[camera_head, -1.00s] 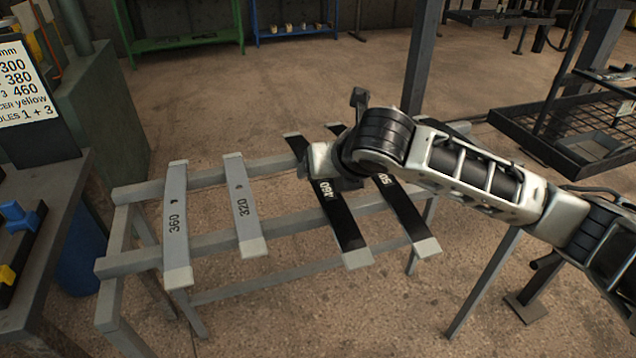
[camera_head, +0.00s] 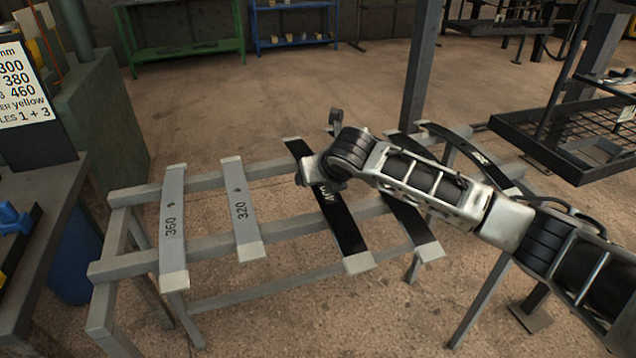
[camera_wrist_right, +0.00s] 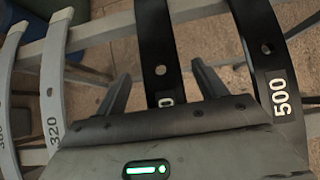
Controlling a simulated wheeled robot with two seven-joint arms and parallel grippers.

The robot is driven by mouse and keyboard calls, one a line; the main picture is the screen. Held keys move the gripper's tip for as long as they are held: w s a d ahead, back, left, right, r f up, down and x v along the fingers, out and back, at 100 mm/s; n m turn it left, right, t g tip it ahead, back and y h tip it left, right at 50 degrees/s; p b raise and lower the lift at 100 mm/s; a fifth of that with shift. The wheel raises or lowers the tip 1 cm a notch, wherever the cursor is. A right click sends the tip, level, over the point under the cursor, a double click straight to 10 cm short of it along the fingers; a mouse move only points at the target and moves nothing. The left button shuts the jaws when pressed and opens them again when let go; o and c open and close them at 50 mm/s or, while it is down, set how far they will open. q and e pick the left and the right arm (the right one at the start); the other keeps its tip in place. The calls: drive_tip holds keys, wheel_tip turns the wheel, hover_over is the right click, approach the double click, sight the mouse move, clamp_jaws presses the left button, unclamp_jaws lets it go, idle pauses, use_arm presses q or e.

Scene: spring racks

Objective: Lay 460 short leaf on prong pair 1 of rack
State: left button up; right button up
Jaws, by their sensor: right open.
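The 460 leaf (camera_head: 342,222) is a black strip with pale ends, lying across two rails of the grey stand (camera_head: 205,245). My right gripper (camera_head: 322,178) is over its middle in the head view and partly hides its label. In the right wrist view, the open fingers of the right gripper (camera_wrist_right: 162,75) are on either side of the black 460 leaf (camera_wrist_right: 158,40), and only a "0" of its label shows. I cannot tell whether they touch it. My left gripper is not in view. No numbered prong pair can be made out.
Grey leaves marked 360 (camera_head: 173,215) and 320 (camera_head: 240,205) lie to the left. The black 500 leaf (camera_wrist_right: 262,60) lies close to the right finger. Another black leaf (camera_head: 470,150) lies farther right. A dark mesh rack (camera_head: 560,135) stands at the right.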

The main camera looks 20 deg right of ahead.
drive_tip(key=x, duration=0.3)
drive_tip(key=shift+w+f, duration=0.1)
drive_tip(key=shift+d, duration=0.1)
clamp_jaws()
drive_tip(key=shift+w+r, duration=0.1)
drive_tip(key=shift+r, duration=0.15)
drive_tip(key=shift+r, duration=0.1)
drive_tip(key=shift+r, duration=0.2)
wheel_tip(320, 180, up, 3)
drive_tip(key=shift+d+r, duration=0.1)
drive_tip(key=s+d+r+p, duration=0.1)
drive_tip(key=s+d+r, duration=0.2)
drive_tip(key=d+r, duration=0.6)
drive_tip(key=d, duration=0.4)
drive_tip(key=shift+s+d+r+p, duration=0.15)
drive_tip(key=shift+d+p, duration=0.05)
drive_tip(key=shift+p, duration=0.15)
